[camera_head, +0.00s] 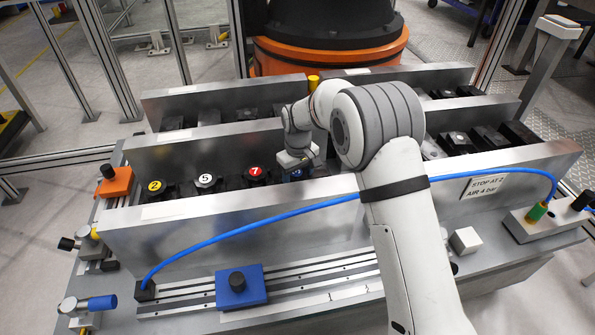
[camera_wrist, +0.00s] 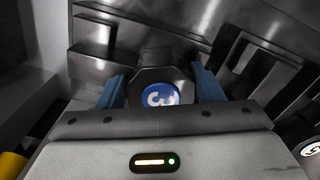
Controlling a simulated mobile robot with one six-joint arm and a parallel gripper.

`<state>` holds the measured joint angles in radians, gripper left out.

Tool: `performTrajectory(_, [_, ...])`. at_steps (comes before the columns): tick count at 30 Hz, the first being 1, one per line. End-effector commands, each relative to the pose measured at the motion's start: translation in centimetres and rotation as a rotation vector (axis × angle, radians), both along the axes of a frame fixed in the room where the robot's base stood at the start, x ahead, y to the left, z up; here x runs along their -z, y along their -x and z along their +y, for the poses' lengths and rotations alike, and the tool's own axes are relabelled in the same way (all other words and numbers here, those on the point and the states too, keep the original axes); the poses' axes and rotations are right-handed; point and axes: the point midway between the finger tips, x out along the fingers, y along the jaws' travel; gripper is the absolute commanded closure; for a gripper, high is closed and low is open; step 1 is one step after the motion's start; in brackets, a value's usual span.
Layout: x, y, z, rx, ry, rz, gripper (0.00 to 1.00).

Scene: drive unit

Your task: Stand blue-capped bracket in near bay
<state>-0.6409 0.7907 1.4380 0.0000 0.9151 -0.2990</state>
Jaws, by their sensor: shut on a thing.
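The blue-capped bracket (camera_wrist: 160,72) is a dark block with a blue cap bearing a white 3. In the wrist view it sits between the two blue fingers of my gripper (camera_wrist: 161,88), which is shut on it. In the head view my gripper (camera_head: 294,170) points down into the near bay, between the front metal wall (camera_head: 240,220) and the middle wall (camera_head: 215,148). A little blue shows under it there; the bracket's base is hidden, so I cannot tell whether it touches the floor.
Brackets with yellow 2 (camera_head: 155,187), white 5 (camera_head: 205,182) and red 7 (camera_head: 255,173) caps stand left of my gripper in the near bay. Dark blocks (camera_head: 490,138) fill the bay behind at right. A blue hose (camera_head: 300,212) crosses the front wall. My arm hides part of the bay.

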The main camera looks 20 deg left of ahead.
Motion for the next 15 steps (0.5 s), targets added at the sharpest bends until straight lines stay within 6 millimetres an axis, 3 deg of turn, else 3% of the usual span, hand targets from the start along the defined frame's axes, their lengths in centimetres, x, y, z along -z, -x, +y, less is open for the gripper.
performTrajectory(11, [-0.01, -0.13, 0.16, -0.001, -0.004, -0.006, 1.00])
performTrajectory(12, [0.18, -0.02, 0.08, -0.001, -0.002, -0.003, 0.36])
performTrajectory(15, [0.18, -0.01, 0.09, -0.001, -0.001, -0.002, 0.28])
